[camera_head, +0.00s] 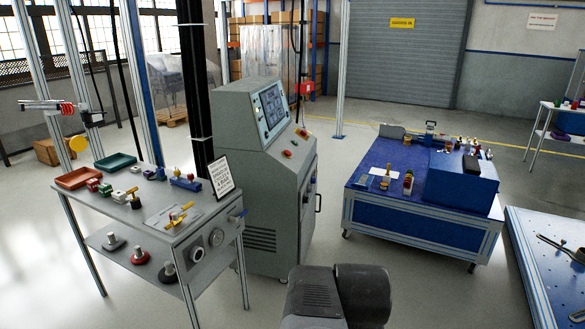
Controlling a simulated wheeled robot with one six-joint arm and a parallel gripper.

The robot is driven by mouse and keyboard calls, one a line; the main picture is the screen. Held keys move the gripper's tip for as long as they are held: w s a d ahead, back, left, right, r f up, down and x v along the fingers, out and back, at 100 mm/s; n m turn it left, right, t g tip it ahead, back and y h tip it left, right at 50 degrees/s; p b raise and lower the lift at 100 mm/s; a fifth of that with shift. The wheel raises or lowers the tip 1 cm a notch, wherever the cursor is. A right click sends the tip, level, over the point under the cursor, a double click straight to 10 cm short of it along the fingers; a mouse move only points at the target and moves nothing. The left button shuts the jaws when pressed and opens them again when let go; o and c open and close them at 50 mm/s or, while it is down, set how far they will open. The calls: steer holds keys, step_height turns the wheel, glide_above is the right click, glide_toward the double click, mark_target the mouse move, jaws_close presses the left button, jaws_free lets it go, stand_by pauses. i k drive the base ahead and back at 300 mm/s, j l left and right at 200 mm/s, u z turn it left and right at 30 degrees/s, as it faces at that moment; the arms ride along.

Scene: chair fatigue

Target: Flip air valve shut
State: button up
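No valve is labelled clearly enough for me to tell which one is the air valve. On the left workbench (215,212), a yellow-handled fitting (178,216) lies at the front of the top. A small blue fitting (239,215) sticks out at the bench's right edge, close to a round gauge (216,237) and a round knob (196,254) on the front panel. The handle positions are too small to read. A dark grey part of my own arm shows at the bottom centre. My gripper is not in view.
A grey control cabinet (262,180) with a screen stands right of the bench. A blue wheeled table (418,228) holding a blue box (457,182) stands further right. A blue-topped table (545,262) fills the lower right. Clear floor lies between the cabinet and the blue wheeled table.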

mark_target(174, 216)
steer(key=u, duration=1.15)
steer(key=i+z, duration=0.3)
steer(key=i, duration=0.2)
steer(key=i+z, duration=0.3)
steer(key=i, duration=0.25)
